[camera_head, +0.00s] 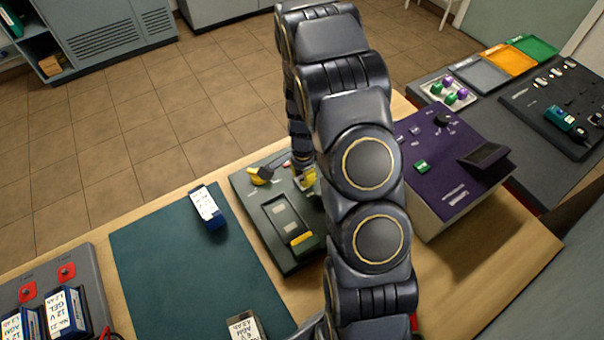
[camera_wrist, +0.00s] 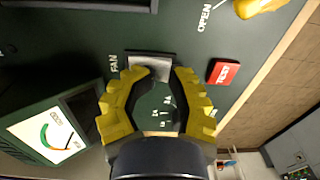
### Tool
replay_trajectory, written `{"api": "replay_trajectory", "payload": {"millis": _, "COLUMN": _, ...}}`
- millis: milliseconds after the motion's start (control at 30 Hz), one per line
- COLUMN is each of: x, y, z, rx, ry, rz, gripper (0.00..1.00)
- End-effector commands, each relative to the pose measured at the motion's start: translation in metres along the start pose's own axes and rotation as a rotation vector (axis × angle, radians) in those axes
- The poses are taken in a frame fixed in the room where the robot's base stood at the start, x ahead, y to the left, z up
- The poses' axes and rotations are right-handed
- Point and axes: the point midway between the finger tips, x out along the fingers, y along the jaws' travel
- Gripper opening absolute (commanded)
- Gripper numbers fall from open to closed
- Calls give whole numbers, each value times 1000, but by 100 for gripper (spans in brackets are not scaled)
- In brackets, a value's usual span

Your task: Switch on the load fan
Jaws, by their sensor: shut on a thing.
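The dark green tester (camera_head: 262,232) stands on the table, partly behind my arm. In the wrist view its panel (camera_wrist: 60,35) carries a FAN label, next to which is a grey fan switch (camera_wrist: 150,58). My gripper (camera_wrist: 157,68) has its yellow fingertips shut on this switch. Its on or off position cannot be told. In the head view my gripper (camera_head: 305,178) is at the tester's far right part, and the switch is hidden. A red TEST button (camera_wrist: 223,72) is to the right of the fingers. A meter (camera_wrist: 48,138) is at the left.
A yellow lever (camera_head: 260,175) rises from the tester near my gripper. A purple unit (camera_head: 445,165) stands to the right. A blue battery (camera_head: 208,207) lies on the teal mat (camera_head: 165,260). Coloured trays (camera_head: 508,60) are at the far right.

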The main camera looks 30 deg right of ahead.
Motion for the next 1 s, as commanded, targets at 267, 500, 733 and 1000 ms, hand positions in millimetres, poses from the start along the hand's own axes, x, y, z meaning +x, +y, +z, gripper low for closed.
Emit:
{"api": "replay_trajectory", "payload": {"millis": 267, "x": 3, "y": 0, "z": 2, "rx": 1, "ry": -3, "rz": 4, "gripper": 0}}
{"api": "replay_trajectory", "payload": {"millis": 500, "x": 4, "y": 1, "z": 2, "rx": 1, "ry": -3, "rz": 4, "gripper": 0}}
{"api": "replay_trajectory", "payload": {"millis": 733, "x": 1, "y": 11, "z": 2, "rx": 1, "ry": -4, "rz": 8, "gripper": 0}}
{"api": "replay_trajectory", "payload": {"millis": 1000, "x": 0, "y": 23, "z": 2, "rx": 1, "ry": -10, "rz": 21, "gripper": 4}}
